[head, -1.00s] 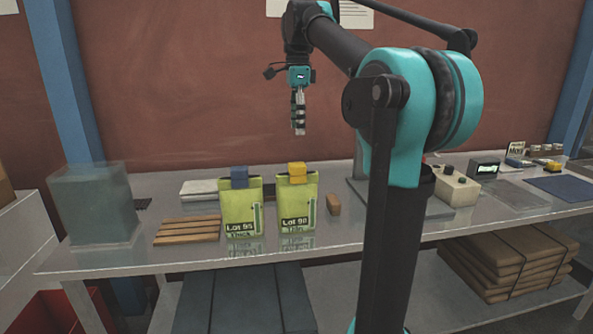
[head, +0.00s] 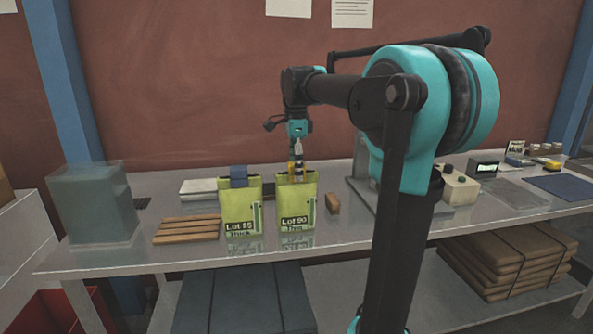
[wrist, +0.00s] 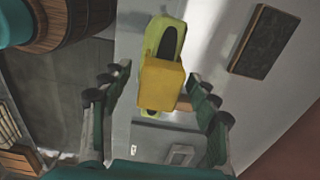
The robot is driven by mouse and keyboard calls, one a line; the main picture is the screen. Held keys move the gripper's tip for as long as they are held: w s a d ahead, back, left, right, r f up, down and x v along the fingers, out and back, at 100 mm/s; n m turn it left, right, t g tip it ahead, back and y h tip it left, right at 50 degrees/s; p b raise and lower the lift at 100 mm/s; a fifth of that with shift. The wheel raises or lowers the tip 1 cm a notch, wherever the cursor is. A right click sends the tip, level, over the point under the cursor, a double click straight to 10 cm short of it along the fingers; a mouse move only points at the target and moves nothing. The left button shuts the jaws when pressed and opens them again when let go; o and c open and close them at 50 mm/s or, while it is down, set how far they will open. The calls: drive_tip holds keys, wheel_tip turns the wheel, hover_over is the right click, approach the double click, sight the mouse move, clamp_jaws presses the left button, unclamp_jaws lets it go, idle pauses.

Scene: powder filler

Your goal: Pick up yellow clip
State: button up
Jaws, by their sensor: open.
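The yellow clip (wrist: 161,84) sits on the top edge of the green-yellow Lot 90 Thin bag (head: 297,203), which stands upright on the bench. In the head view the clip is mostly hidden by my gripper (head: 296,168), which points down right at the top of that bag. In the wrist view my gripper (wrist: 158,105) is open, with one finger on each side of the clip and a visible gap on both sides. The fingers do not appear to touch it.
A small brown block (head: 332,204) lies to the right. Wooden slats (head: 188,231) and a translucent box (head: 93,205) are farther left.

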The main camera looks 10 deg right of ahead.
drive_tip(key=shift+f, duration=0.35)
drive_tip(key=shift+c, duration=0.3)
drive_tip(key=c, duration=1)
drive_tip(key=shift+o, duration=0.2)
drive_tip(key=shift+r, duration=0.15)
